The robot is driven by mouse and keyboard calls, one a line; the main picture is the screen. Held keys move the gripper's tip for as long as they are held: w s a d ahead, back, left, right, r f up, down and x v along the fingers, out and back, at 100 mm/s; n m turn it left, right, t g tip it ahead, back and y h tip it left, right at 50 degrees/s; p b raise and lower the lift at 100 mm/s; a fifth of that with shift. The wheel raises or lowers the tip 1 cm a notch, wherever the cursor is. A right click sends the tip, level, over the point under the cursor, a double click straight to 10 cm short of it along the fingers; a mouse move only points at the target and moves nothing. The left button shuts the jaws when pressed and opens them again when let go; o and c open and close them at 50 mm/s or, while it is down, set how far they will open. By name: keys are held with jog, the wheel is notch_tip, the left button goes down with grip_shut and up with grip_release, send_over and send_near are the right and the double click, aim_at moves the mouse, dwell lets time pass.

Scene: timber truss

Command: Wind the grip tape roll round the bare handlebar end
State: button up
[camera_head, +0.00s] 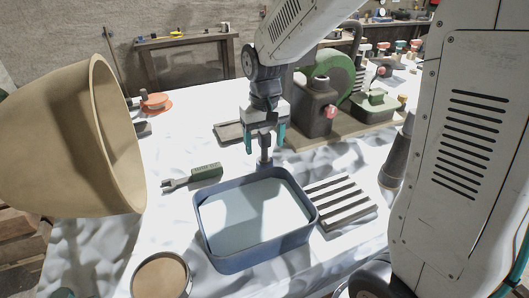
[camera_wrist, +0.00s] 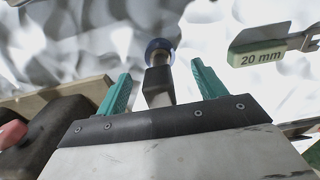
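My gripper (camera_head: 265,142) hangs over the bench just behind the blue tray, its two teal fingers spread apart. In the wrist view the fingers (camera_wrist: 163,88) stand on either side of a dark, narrow post (camera_wrist: 157,80) with a blue round end (camera_wrist: 159,50). Gaps show between it and both fingers; I cannot tell what it rests on. In the head view this post (camera_head: 265,150) shows below the gripper. I cannot make out a grip tape roll or a bare handlebar end in either view.
A blue tray (camera_head: 262,262) stands in front, a slatted rack (camera_head: 340,203) to its right. A green and dark machine (camera_head: 315,115) stands behind right. A large tan bowl-like form (camera_head: 70,140) fills the left.

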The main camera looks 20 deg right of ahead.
grip_shut()
jog(key=shift+r, duration=3.5)
